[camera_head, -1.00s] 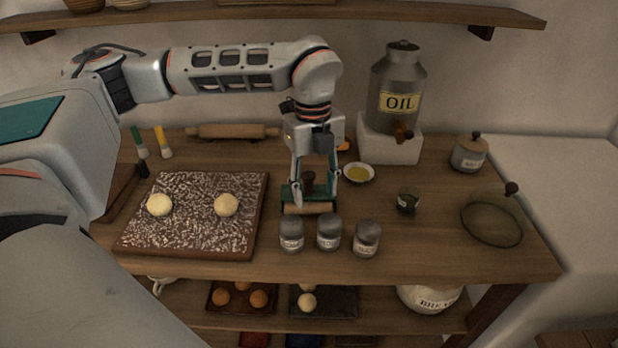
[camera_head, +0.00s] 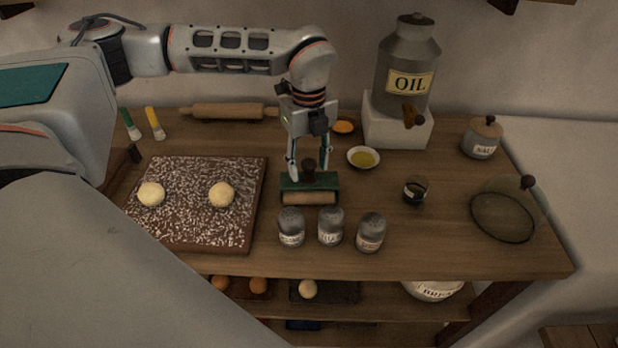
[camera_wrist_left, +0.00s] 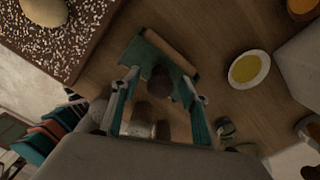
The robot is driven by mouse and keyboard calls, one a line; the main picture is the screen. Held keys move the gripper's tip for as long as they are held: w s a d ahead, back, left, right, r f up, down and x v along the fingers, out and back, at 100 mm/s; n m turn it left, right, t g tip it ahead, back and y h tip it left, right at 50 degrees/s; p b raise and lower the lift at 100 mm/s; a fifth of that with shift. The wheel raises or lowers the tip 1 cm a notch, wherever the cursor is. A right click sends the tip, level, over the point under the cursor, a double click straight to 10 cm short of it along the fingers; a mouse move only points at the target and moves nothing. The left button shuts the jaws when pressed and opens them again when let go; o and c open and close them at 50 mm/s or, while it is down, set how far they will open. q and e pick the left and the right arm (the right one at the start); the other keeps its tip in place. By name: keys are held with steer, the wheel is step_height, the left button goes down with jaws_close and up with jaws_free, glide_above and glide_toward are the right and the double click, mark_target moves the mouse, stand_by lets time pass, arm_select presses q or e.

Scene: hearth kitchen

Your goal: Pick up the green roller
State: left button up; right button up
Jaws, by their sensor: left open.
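The green roller (camera_head: 310,184) lies on the wooden table, with a green frame, a pale wooden cylinder along its front and a dark round knob on top. My left gripper (camera_head: 309,172) points down at it, its fingers on either side of the knob. In the left wrist view the green roller (camera_wrist_left: 160,44) lies past the open fingertips (camera_wrist_left: 166,86), with the dark knob between them. I cannot tell whether the fingers touch it. My right gripper is not in view.
Several grey shakers (camera_head: 330,226) stand just in front of the roller. A floured board (camera_head: 180,232) with two dough balls lies to the left. An oil dish (camera_head: 363,158) and an oil can (camera_head: 405,70) on a white block stand right and behind. A rolling pin (camera_head: 228,111) lies at the back.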

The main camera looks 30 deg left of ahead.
arm_select(q)
steer(key=shift+f, duration=0.9)
jaws_close()
